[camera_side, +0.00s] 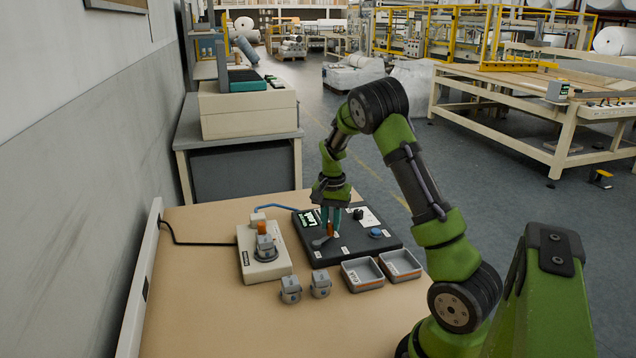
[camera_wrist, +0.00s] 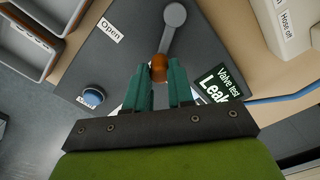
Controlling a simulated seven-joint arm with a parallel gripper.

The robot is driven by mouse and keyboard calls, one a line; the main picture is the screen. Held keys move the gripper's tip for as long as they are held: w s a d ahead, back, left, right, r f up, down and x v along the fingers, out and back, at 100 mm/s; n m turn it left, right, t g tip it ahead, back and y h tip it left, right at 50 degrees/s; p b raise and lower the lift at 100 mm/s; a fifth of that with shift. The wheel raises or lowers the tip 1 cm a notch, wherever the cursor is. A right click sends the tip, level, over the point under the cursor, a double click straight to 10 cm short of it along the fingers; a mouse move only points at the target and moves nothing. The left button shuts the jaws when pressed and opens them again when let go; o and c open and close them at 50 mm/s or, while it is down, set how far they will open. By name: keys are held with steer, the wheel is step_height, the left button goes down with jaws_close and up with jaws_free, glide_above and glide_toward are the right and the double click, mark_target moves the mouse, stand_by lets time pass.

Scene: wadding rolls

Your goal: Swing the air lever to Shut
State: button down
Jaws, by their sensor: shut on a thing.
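The air lever (camera_wrist: 170,38) is a grey arm on a round pivot with an orange-brown knob (camera_wrist: 158,68). It lies on a dark valve-test box, with the knob end toward my gripper. My gripper (camera_side: 331,223) has its teal fingers down at the lever in the side view. In the wrist view my gripper (camera_wrist: 163,72) is shut on the knob. An "Open" label (camera_wrist: 110,31) is left of the lever, away from the knob. I cannot read a "Shut" label; the fingers cover part of the box. The screen (camera_wrist: 220,86) reads "Valve test" and "Leak", partly cut off.
A blue button (camera_wrist: 95,88) is on the box. A cream unit (camera_side: 262,264) with a hose stands left of it. Two grey trays (camera_side: 362,286) and two small grey parts (camera_side: 290,290) lie in front. The near bench top (camera_side: 230,325) is clear.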

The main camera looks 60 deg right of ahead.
stand_by(0.3)
steer(key=c, duration=1)
jaws_free()
step_height(320, 180, up, 17)
